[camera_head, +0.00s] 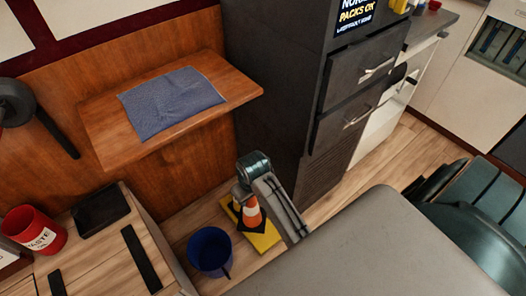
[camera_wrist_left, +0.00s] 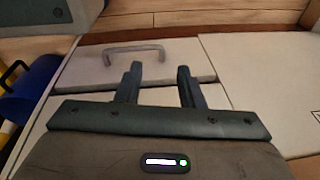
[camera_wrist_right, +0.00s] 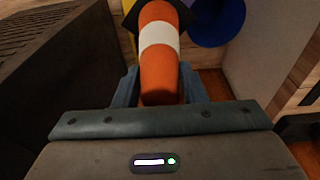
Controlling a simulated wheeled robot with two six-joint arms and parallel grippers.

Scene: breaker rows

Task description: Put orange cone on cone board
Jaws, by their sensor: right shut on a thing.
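The orange cone (camera_head: 252,212) has a white band and a dark base. In the head view it shows over the yellow cone board (camera_head: 264,241) on the floor; I cannot tell whether its base touches the board. My right gripper (camera_wrist_right: 158,88) is shut on the orange cone, which it holds near the narrow end, with the dark base pointing away. In the right wrist view a small part of the yellow board shows behind the cone. My left gripper (camera_wrist_left: 157,78) is open and empty in front of a pale panel with a grey handle (camera_wrist_left: 134,52).
A blue bucket (camera_head: 210,252) stands left of the board. A dark cabinet (camera_head: 270,90) rises behind it. A wooden shelf with a blue cloth (camera_head: 172,102) juts out above. A red waste bin (camera_head: 36,230) is at the lower left. Wooden floor is free right of the cabinet.

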